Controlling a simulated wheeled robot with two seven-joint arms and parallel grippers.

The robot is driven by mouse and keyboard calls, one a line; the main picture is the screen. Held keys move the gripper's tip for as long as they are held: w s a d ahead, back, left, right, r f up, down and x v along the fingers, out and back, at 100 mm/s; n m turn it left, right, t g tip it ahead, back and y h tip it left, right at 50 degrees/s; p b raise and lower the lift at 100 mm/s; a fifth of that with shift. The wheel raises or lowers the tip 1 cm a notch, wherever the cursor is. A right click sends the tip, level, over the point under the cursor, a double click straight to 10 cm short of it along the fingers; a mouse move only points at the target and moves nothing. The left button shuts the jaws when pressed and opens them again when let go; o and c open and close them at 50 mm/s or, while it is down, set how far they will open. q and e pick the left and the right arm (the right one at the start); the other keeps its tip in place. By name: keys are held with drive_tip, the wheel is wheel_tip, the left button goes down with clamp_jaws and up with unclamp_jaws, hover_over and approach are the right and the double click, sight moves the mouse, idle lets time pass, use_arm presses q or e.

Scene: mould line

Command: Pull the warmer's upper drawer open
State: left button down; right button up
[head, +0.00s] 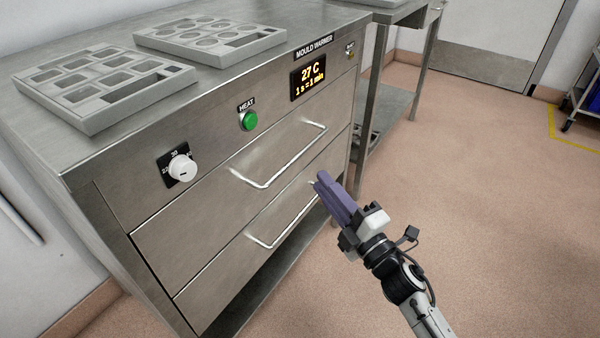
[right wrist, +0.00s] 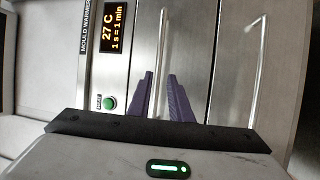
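The steel mould warmer has two drawers, both flush with its front. The upper drawer (head: 190,222) has a pale bar handle (head: 292,162), which also shows upright in the right wrist view (right wrist: 161,40). The lower drawer (head: 225,268) has a similar handle (head: 285,225). My right gripper (head: 320,180) is in front of the drawers near their right side, apart from the upper handle. In the right wrist view its two purple fingers (right wrist: 161,76) stand apart with nothing held, and the upper handle lines up with the gap. My left gripper is not in view.
Two grey mould trays (head: 100,112) (head: 172,50) lie on the warmer top. A white dial (head: 183,170), a green button (head: 249,121) and a display reading 27 C (head: 308,76) sit above the drawers. A steel table (head: 385,100) stands beyond. The floor (head: 490,200) at right is clear.

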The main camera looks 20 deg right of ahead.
sight(300, 153)
drive_tip(key=shift+n, duration=0.3)
drive_tip(key=x, duration=1)
drive_tip(key=shift+w+a+r+b, duration=0.15)
drive_tip(key=shift+r+b, duration=0.05)
drive_tip(key=shift+b, duration=0.15)
clamp_jaws()
